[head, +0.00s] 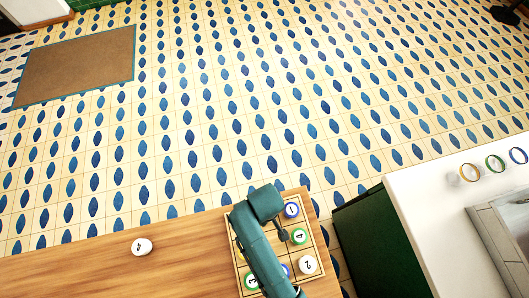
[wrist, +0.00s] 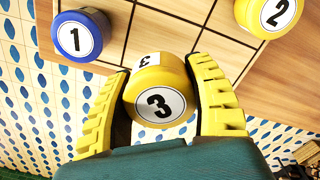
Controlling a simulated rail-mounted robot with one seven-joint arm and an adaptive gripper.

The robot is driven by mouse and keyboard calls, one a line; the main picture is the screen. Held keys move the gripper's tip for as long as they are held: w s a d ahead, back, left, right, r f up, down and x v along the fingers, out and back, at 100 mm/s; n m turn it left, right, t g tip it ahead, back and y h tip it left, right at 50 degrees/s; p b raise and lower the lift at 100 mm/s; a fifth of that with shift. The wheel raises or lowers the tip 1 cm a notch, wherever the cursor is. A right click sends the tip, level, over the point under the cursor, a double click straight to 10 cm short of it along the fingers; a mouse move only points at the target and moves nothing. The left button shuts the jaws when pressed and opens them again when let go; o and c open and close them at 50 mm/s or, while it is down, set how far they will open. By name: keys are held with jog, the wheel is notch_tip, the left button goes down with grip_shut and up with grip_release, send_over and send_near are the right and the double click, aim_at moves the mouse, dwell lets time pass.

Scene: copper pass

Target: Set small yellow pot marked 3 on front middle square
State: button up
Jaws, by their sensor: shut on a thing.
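The small yellow pot marked 3 (wrist: 158,95) is between the yellow fingers of my gripper (wrist: 160,78) in the wrist view. The fingers are shut on its sides, and its numbered top faces the camera. The squared wooden board (wrist: 165,30) lies behind it; floor tiles show below the board's edge. I cannot tell the pot's height over the board. In the head view the board (head: 321,238) is partly covered by my arm, and the held pot is not clearly visible. A blue pot marked 1 (wrist: 80,36) and a yellow pot marked 2 (wrist: 268,14) stand on the board.
A white counter (head: 430,185) is at right.

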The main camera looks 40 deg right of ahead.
notch_tip(320, 180, down, 6)
jog(key=shift+f, duration=0.2)
jog(key=o, duration=1.2)
jog(key=shift+f, duration=0.15)
